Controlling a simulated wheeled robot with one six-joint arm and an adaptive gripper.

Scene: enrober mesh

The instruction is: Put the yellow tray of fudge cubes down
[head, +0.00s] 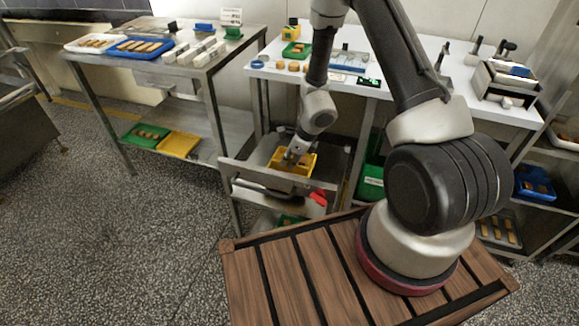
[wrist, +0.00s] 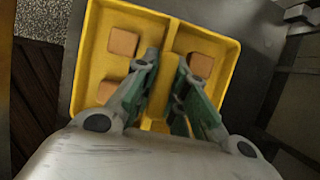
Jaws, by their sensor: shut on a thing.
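The yellow tray (head: 304,170) is in an open metal drawer under the white-topped table in the head view. In the wrist view the yellow tray (wrist: 90,50) fills the middle, with a divider between two compartments. Brown fudge cubes (wrist: 123,42) lie in both compartments; my gripper hides part of the tray. My gripper (head: 293,157) reaches down into the tray from above. In the wrist view its green-padded fingers (wrist: 168,62) are shut on the tray's middle divider. I cannot tell whether the tray's underside touches the drawer floor.
The drawer (head: 262,176) has a raised front wall close to the tray. A red thing (head: 318,198) sits at its front right. A lower shelf on the left holds a green tray (head: 146,134) and another yellow tray (head: 179,144). The white tabletop (head: 400,65) carries several items above.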

